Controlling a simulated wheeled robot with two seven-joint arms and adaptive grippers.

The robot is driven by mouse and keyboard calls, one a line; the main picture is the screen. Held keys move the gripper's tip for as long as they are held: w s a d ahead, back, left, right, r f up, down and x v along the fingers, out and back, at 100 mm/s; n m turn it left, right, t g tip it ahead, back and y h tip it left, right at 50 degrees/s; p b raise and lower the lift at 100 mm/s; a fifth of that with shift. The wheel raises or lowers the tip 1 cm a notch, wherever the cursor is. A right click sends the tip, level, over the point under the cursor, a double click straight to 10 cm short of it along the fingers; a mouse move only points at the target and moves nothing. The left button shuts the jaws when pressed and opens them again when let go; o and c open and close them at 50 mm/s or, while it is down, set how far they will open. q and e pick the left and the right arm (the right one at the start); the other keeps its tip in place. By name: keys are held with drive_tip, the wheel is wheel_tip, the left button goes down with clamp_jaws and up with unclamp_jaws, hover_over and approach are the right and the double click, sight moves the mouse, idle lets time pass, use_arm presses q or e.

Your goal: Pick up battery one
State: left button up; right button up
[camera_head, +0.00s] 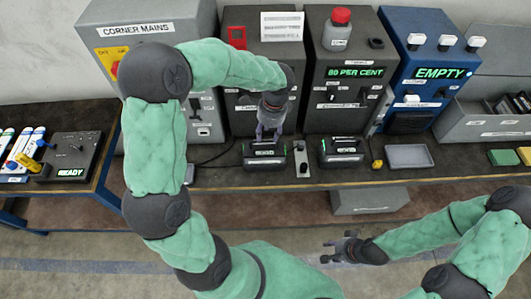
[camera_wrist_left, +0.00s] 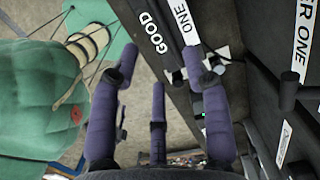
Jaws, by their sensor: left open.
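Battery one (camera_head: 264,161) is a black box with a pale label, on the bench in front of the left charger (camera_head: 246,117). In the left wrist view a dark surface marked GOOD and ONE (camera_wrist_left: 170,28) shows beyond the fingertips. My left gripper (camera_head: 263,134) is just above battery one, fingers pointing down. In the wrist view its purple fingers (camera_wrist_left: 162,58) are apart with nothing held between them; I cannot tell if they touch the battery. My right gripper (camera_head: 327,251) is in front of the bench, low, fingers apart and empty.
A second black battery (camera_head: 341,160) stands to the right, with a small switch box (camera_head: 301,160) between. A grey tray (camera_head: 409,156) lies further right. Chargers and the blue EMPTY unit (camera_head: 432,60) wall the back. A READY box (camera_head: 68,157) stands at left.

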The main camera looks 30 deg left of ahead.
sight(264, 141)
use_arm(q)
wheel_tip(264, 141, down, 2)
drive_tip(key=shift+a+f, duration=0.15)
drive_tip(key=shift+f, duration=0.05)
drive_tip(key=f, duration=0.2)
drive_tip(key=a+f+b, duration=0.1)
drive_tip(key=f, duration=0.1)
drive_tip(key=shift+w+f+b, duration=0.1)
drive_tip(key=shift+f+b, duration=0.1)
drive_tip(key=shift+b, duration=0.1)
drive_tip(key=shift+f, duration=0.3)
drive_tip(key=shift+f, duration=0.25)
clamp_jaws()
drive_tip(key=shift+w+a+r, duration=0.1)
drive_tip(key=shift+r, duration=0.05)
